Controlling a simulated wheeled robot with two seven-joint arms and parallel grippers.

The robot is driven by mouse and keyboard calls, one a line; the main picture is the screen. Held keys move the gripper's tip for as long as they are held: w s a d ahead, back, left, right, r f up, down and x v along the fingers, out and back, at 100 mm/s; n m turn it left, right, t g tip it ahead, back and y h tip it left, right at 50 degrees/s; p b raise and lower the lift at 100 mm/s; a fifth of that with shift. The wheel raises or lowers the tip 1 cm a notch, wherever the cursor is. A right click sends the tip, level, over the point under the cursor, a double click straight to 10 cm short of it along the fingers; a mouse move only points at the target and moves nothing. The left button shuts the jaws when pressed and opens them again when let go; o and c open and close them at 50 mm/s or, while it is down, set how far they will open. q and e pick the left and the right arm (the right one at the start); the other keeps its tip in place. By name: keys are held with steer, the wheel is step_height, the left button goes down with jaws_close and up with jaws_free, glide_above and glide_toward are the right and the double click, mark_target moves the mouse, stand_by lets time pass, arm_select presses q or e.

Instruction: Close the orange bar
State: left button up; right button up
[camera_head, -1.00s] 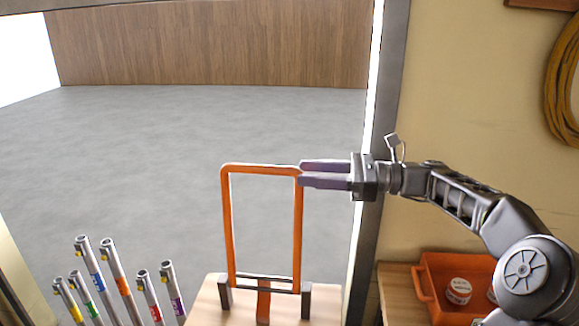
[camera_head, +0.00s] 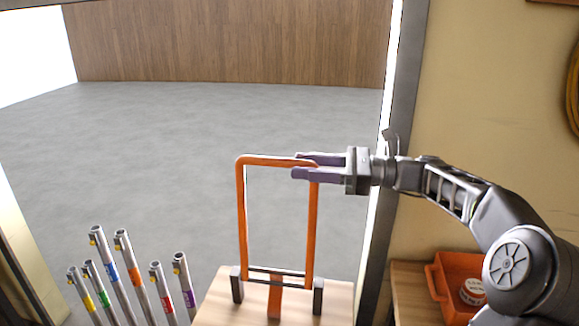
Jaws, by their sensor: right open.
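The orange bar (camera_head: 241,215) is an upright rectangular loop on a small wooden stand, held between two dark brackets at its foot. My right gripper (camera_head: 296,166) comes in from the right at the bar's top right corner. Its two purple fingers are apart, one near the top edge and one just below it, overlapping the corner in the picture. I cannot tell whether they touch the bar. My left gripper is not in view.
Several grey tubes with coloured bands (camera_head: 132,275) stand at the lower left. An orange bin (camera_head: 440,288) with a white-lidded jar sits on a wooden surface at the lower right. A door post (camera_head: 392,120) stands behind my right arm. The grey floor beyond is clear.

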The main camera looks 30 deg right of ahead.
mark_target(290, 163)
steer(key=shift+x, duration=1.85)
steer(key=shift+r, duration=0.1)
steer(key=shift+c, duration=0.4)
jaws_close()
steer(key=shift+r, duration=0.1)
